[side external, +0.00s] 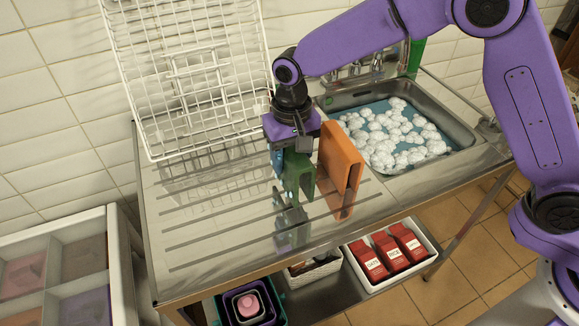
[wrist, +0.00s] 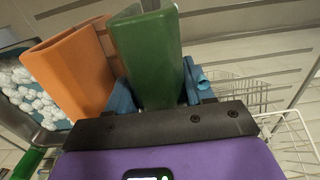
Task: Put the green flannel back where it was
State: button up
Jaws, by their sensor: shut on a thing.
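The green flannel (side external: 302,178) looks like a folded, upright slab and is between the blue fingers of my gripper (side external: 287,172). My gripper points down over the ribbed steel drainer (side external: 215,225) and is shut on the flannel. In the wrist view the green flannel (wrist: 147,55) stands between the fingertips (wrist: 158,92). An orange folded flannel (side external: 341,160) stands upright just right of it; in the wrist view the orange one (wrist: 70,70) is on the left, close beside the green. I cannot tell whether the green flannel's lower edge touches the drainer.
A white wire rack (side external: 185,75) leans at the back left, close to my gripper. The sink (side external: 455,130) on the right holds foam on blue water. A tap (side external: 375,65) and a green object (side external: 415,58) are behind it. The drainer's front left is clear.

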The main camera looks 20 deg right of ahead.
jog(key=shift+w+a+f, duration=0.1)
jog(key=shift+w+f, duration=0.05)
jog(key=shift+f, duration=1.65)
jog(key=shift+f, duration=0.1)
jog(key=o, duration=1.2)
jog(key=shift+c, duration=0.2)
notch_tip(320, 180, up, 12)
jog(key=shift+r, duration=0.1)
jog(key=shift+r, duration=0.1)
